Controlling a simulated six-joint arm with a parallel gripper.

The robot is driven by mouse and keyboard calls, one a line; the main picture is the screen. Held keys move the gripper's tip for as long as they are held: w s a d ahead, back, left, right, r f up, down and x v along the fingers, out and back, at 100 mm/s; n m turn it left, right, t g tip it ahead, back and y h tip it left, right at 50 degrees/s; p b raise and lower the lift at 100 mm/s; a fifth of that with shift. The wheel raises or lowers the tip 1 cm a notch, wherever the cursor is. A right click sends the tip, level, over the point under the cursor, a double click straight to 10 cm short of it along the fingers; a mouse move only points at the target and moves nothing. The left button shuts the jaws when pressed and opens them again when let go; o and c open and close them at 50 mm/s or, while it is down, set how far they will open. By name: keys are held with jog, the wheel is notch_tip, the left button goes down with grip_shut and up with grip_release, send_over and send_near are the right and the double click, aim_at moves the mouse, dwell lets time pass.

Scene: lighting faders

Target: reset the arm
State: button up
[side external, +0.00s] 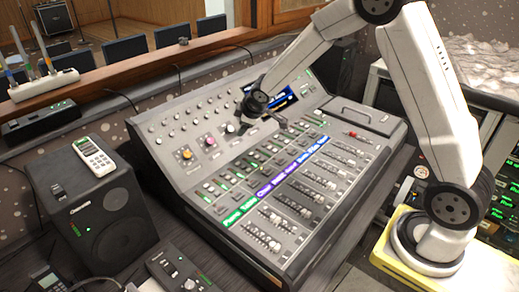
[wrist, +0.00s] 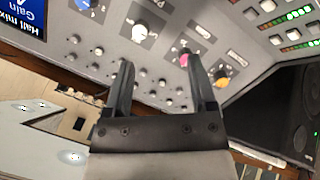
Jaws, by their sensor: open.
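The lighting desk (side external: 178,162) is a grey console with rows of knobs and several faders (side external: 318,189) with coloured label strips. My gripper (side external: 262,108) is above the upper part of the desk, near the knobs and the small screen (side external: 283,99). In the wrist view my gripper (wrist: 160,75) shows two dark fingers spread apart with nothing between them. Beyond the fingertips is the knob panel (wrist: 115,50), with a blue knob (wrist: 83,4), a pink knob (wrist: 184,59) and a yellow knob (wrist: 222,79). I cannot tell how far the fingertips are from the panel.
A black speaker (side external: 98,215) with a white remote (side external: 93,156) on top stands left of the desk. A small box with knobs (side external: 172,270) is at the front left. A power strip (side external: 43,85) lies on the wooden ledge behind. The air above the faders is mostly clear.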

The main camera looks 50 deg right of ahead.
jog(key=s+a+m+g, duration=0.2)
jog(key=s+a+m, duration=0.1)
jog(key=s, duration=1)
jog(key=s+a+m+g+y, duration=0.1)
jog(key=s+a+m, duration=0.3)
jog(key=s, duration=0.8)
jog(key=shift+s+a+g+y, duration=0.15)
jog(key=shift+s+g+y, duration=0.2)
jog(key=shift+g, duration=0.25)
jog(key=shift+w+r, duration=0.1)
jog(key=shift+w, duration=0.05)
